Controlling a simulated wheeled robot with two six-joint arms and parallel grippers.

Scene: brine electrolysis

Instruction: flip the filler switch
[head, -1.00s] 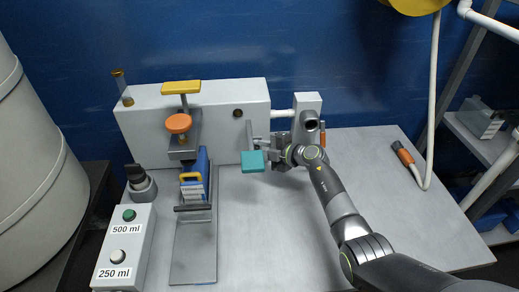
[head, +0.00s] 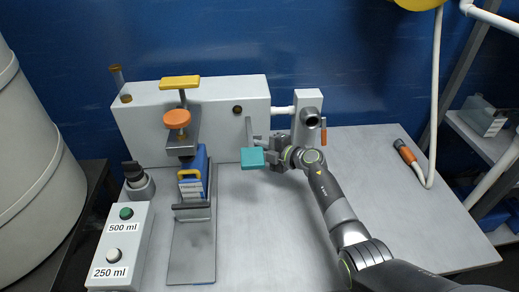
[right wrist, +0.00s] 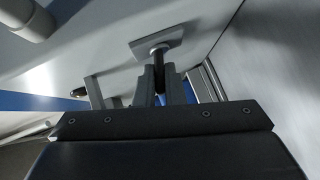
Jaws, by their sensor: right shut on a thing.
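The filler switch (right wrist: 159,51) shows in the right wrist view as a short lever with a metal stem on a square plate, fixed to a pale machine face. My right gripper (right wrist: 160,72) is shut on it, with the dark lower part of the lever between the two grey fingers. In the head view my right gripper (head: 270,151) is at the front of the white machine (head: 225,110), near its right end. The switch itself is hard to make out there. My left gripper is not in view.
A teal paddle (head: 252,158) hangs beside my right gripper. A pipe valve with an orange handle (head: 323,133) stands just behind my right arm. The 500 ml and 250 ml button box (head: 122,243) is at the left. The table's right side is mostly clear.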

